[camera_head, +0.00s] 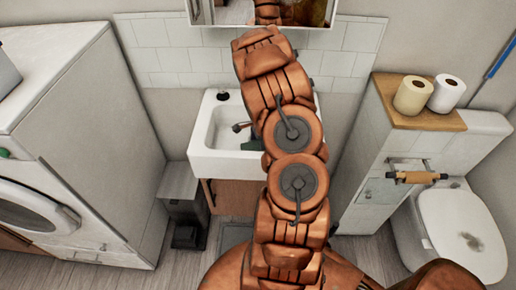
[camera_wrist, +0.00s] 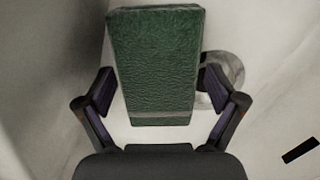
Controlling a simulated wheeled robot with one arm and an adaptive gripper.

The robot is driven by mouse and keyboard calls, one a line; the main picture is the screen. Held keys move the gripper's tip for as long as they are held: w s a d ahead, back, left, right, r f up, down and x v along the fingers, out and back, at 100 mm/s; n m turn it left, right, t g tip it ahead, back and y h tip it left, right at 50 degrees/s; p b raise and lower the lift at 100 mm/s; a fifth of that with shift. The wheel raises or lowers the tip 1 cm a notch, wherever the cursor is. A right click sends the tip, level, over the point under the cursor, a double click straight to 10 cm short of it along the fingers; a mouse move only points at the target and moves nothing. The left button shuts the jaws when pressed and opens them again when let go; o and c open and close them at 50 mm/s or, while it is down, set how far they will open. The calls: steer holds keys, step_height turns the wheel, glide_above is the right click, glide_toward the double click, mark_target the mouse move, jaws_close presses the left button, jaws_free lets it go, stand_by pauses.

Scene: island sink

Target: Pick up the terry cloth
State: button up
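The terry cloth (camera_wrist: 155,60) shows in the wrist view as a dark green, textured, block-like piece on the white basin surface. In the head view a small green part of it (camera_head: 251,146) shows in the sink, beside my arm, which hides the rest. My gripper (camera_wrist: 158,90) is open in the wrist view, one finger on each side of the cloth. I cannot tell whether either finger touches it. In the head view my gripper is hidden behind my arm.
The white sink (camera_head: 201,157) surrounds the cloth, with its walls close by. A round grey fitting (camera_wrist: 233,68) lies beside the right finger. A washing machine (camera_head: 95,150) stands left, a bin (camera_head: 184,210) beside the sink, and a toilet (camera_head: 462,220) right.

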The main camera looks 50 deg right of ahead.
steer(key=c, duration=0.9)
steer(key=shift+r+b, duration=1.55)
steer(key=shift+r, duration=3.5)
steer(key=shift+c, duration=0.2)
